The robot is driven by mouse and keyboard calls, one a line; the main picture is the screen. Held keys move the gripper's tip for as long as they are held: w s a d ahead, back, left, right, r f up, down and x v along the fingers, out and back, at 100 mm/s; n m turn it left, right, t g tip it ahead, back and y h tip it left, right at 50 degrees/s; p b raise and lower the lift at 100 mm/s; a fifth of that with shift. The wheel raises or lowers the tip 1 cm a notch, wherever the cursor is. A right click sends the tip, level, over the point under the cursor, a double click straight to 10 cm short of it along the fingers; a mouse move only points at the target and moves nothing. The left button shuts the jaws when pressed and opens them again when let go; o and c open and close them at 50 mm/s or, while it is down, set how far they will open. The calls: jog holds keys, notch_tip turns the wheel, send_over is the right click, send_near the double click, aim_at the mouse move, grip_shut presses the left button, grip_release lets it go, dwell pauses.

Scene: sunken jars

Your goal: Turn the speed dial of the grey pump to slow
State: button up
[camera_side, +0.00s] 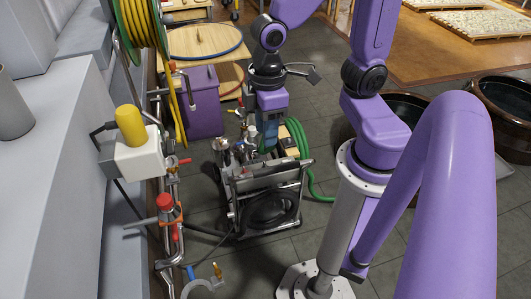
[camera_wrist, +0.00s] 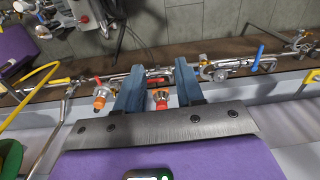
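The grey pump (camera_side: 262,185) stands on a wheeled frame on the floor in the middle of the side view. Its metal parts also show at the top left of the wrist view (camera_wrist: 88,14). I cannot make out its speed dial or setting; a small red spot shows on the pump in the wrist view. An orange-red valve cap shows beyond the gap.
A wall-side pipe run carries a red-topped valve (camera_side: 166,203) and a blue lever (camera_wrist: 257,58). A white box with a yellow cap (camera_side: 132,125) juts out above it. A green hose (camera_side: 299,140) lies right of the pump. A purple crate (camera_side: 201,103) stands behind.

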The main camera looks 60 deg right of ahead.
jog(key=w+d+f+m, duration=0.5)
jog(key=w+f, duration=0.4)
jog(key=w, duration=0.1)
jog(key=w+d+f+m, duration=0.5)
jog(key=w+f, duration=0.4)
jog(key=m, duration=0.8)
send_over(266, 165)
notch_tip(266, 165, down, 21)
jog(key=shift+w+f, duration=0.1)
jog(key=shift+w, duration=0.05)
jog(key=shift+f, duration=3.95)
jog(key=c, duration=0.7)
